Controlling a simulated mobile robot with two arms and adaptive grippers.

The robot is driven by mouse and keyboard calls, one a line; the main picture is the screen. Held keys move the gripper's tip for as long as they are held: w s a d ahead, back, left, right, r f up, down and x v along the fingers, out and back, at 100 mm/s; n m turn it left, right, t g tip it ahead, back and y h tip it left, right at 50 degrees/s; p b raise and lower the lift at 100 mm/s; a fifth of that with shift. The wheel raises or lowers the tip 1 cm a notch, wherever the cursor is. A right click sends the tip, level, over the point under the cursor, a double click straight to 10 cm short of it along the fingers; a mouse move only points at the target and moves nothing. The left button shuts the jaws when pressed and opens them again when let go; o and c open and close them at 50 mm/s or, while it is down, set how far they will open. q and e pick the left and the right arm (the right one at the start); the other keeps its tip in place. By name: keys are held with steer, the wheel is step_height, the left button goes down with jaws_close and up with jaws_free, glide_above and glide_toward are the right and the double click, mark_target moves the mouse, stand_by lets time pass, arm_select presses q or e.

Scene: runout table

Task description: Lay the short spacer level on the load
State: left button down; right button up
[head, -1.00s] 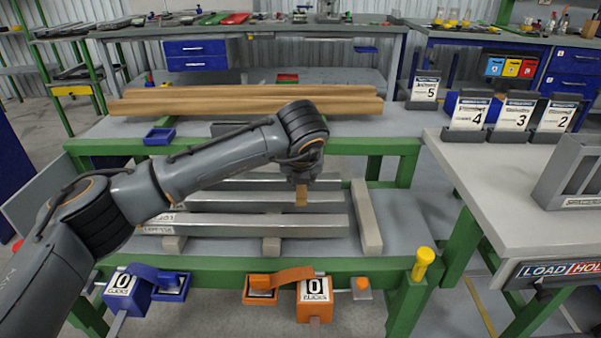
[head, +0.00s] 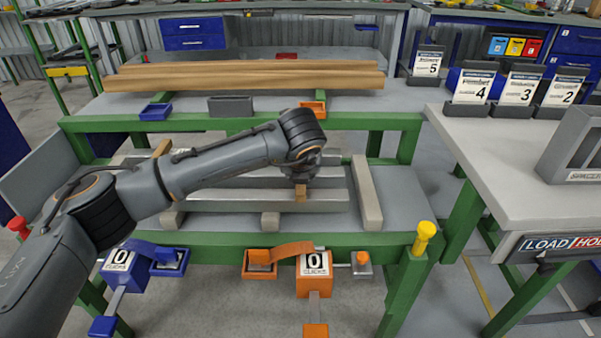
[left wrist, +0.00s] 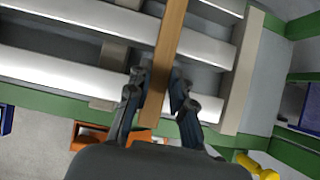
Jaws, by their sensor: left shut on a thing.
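My left gripper (left wrist: 158,88) is shut on the short spacer, a brown wooden strip (left wrist: 168,50), in the left wrist view. The strip runs lengthwise between the fingers and out over the load. The load is several pale grey bars (left wrist: 60,75) lying side by side. In the head view the spacer's near end (head: 301,194) shows below my wrist, over the front bars (head: 240,201). Whether it touches them cannot be told. Another wooden piece (head: 162,148) lies at the bars' left end, partly behind my arm. My right gripper is out of view.
A pale crosswise bar (head: 367,190) lies right of the load. Brown beams (head: 240,75) lie behind. A yellow knob (head: 425,235) stands at the front right corner. Blue (head: 115,260) and orange (head: 313,265) click counters hang at the front edge.

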arm_select(q)
steer(key=c, duration=1.1)
jaws_free()
steer(key=v, duration=1.2)
